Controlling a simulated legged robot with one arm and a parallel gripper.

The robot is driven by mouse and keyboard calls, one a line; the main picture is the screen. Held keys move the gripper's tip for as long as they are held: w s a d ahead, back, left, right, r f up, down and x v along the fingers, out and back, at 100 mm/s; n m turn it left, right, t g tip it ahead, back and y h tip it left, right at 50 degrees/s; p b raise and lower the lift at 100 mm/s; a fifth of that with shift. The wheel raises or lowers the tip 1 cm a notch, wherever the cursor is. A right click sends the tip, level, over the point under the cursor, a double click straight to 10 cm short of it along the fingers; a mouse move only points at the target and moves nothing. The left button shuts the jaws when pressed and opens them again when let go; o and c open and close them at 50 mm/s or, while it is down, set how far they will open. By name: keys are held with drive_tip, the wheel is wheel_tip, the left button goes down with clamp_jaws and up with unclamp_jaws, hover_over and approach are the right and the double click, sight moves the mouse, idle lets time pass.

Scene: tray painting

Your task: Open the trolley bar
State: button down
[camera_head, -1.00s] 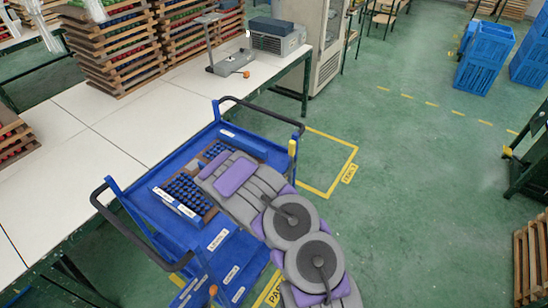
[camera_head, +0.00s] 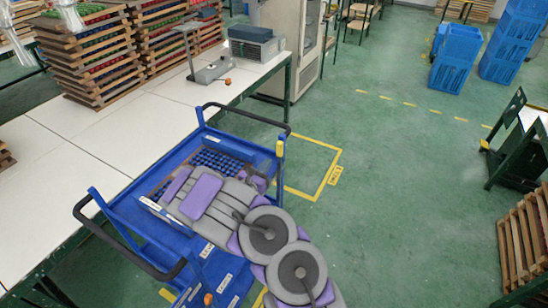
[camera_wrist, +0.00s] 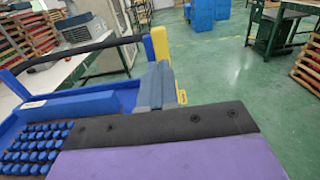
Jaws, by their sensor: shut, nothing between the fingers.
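The blue trolley (camera_head: 125,212) stands against the white table and has a black bar handle at each end. The far black bar (camera_head: 245,116) is up; it also crosses the upper left of the wrist view (camera_wrist: 75,52). A yellow piece (camera_head: 280,149) caps the trolley's right far corner; it shows large in the wrist view (camera_wrist: 160,43). My gripper (camera_wrist: 160,72) is shut and empty, its fingertips just in front of and below the yellow piece in that view. I cannot tell whether they touch. In the head view, my arm largely hides the gripper.
Rows of blue items (camera_head: 217,162) fill a rack on the trolley. The white table (camera_head: 130,130) holds stacked wooden trays (camera_head: 85,60) and a grey device (camera_head: 255,45). Green floor is open to the right, with blue crates (camera_head: 455,58) and a dark frame (camera_head: 510,135) beyond.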

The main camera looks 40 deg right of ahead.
sight(278, 149)
drive_tip(key=x, duration=0.4)
drive_tip(key=b+x, duration=0.1)
drive_tip(key=x, duration=0.2)
drive_tip(key=shift+s+d+f, duration=0.15)
drive_tip(key=shift+s+d, duration=0.05)
drive_tip(key=shift+d, duration=0.05)
drive_tip(key=shift+a, duration=0.45)
drive_tip(key=b+x, duration=0.1)
drive_tip(key=x, duration=0.3)
drive_tip(key=shift+d, duration=0.35)
drive_tip(key=shift+s, duration=0.1)
drive_tip(key=shift+w+a, duration=0.25)
drive_tip(key=shift+s+d+r, duration=0.1)
drive_tip(key=shift+d+r, duration=0.05)
drive_tip(key=shift+r, duration=0.1)
